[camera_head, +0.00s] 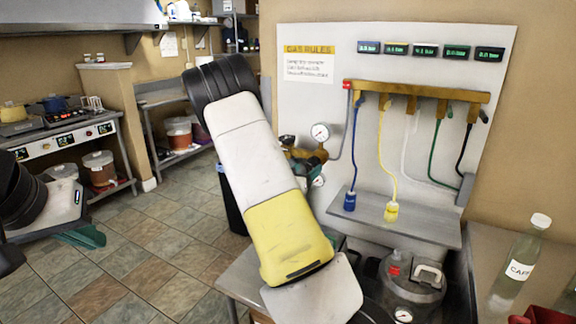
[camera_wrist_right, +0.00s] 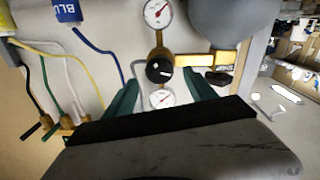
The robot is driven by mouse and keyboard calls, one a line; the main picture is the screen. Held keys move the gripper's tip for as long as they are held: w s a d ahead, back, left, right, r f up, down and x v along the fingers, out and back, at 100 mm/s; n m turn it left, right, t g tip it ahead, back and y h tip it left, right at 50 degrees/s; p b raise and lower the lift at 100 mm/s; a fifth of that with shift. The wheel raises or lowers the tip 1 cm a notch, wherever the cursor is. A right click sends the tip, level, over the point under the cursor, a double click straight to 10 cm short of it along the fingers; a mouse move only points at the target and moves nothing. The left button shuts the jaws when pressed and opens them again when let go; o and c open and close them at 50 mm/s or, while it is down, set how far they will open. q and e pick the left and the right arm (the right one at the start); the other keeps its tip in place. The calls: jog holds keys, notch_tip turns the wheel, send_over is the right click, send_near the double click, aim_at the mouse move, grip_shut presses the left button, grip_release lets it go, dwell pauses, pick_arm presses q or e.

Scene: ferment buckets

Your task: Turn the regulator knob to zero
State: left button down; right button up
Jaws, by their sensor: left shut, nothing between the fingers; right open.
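The regulator knob (camera_wrist_right: 159,69) is small, round and black with a white mark, on a brass regulator body (camera_wrist_right: 200,61). A gauge with a red needle (camera_wrist_right: 158,12) sits above it and another gauge (camera_wrist_right: 163,98) below it in the right wrist view. My right gripper (camera_wrist_right: 160,80) is open, its green fingers on either side of the knob with gaps showing; I cannot tell whether the knob lies at fingertip depth. In the head view my right arm partly covers the regulator, whose gauge (camera_head: 320,132) shows. My left gripper (camera_head: 82,237) is shut and empty at the left, far from the regulator.
A white gas panel with a brass manifold (camera_head: 420,90) and coloured hoses stands right of the regulator. A bottle (camera_head: 518,258) stands on the right counter. Floor is clear at left centre.

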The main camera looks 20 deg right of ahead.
aim_at(312, 165)
jog(key=x, duration=0.5)
jog(key=shift+d, duration=0.15)
jog(key=c, duration=1.4)
